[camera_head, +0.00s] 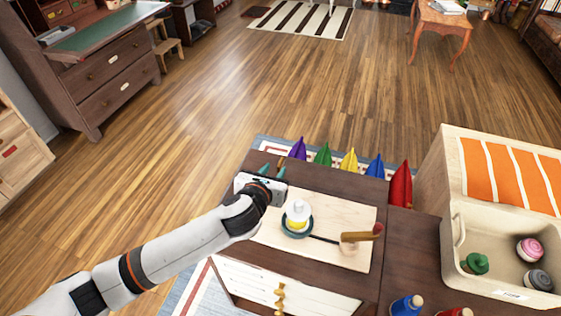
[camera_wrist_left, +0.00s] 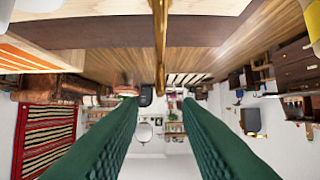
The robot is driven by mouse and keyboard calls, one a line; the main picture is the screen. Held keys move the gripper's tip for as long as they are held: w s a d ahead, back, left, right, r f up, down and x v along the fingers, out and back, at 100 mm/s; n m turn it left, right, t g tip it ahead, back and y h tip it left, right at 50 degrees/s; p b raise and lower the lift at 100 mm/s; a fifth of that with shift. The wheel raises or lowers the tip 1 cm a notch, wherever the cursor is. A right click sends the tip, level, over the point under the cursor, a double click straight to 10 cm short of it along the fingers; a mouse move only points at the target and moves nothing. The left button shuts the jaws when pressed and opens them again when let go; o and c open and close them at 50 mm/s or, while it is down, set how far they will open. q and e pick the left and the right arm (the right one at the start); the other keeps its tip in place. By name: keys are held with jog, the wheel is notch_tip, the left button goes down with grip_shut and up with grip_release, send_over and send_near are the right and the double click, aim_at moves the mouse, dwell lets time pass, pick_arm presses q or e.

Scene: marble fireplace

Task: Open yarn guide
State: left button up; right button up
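A wooden board (camera_head: 342,212) lies on the dark brown table, with a white and yellow cone in a teal dish (camera_head: 297,228) and a wooden, red-tipped crank (camera_head: 362,236). My left gripper (camera_head: 272,170) is over the board's far left side, its green fingers pointing away from me. In the left wrist view my left gripper (camera_wrist_left: 160,98) is open. A thin brass bar (camera_wrist_left: 160,45) comes down from the top and ends between the fingertips, with gaps on both sides. It may be the yarn guide; in the head view my gripper hides that spot. My right gripper is not in view.
Several coloured cones (camera_head: 349,161) stand along the table's far edge. A cream bin (camera_head: 500,255) with yarn balls is at the right, beside an orange-striped panel (camera_head: 512,175). Blue and red spools (camera_head: 407,305) stand at the front. Open floor lies beyond.

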aim_at(280, 162)
pick_arm(q)
jog(key=x, duration=0.6)
jog(key=shift+w+d+f, duration=0.1)
jog(key=shift+w, duration=0.2)
grip_shut()
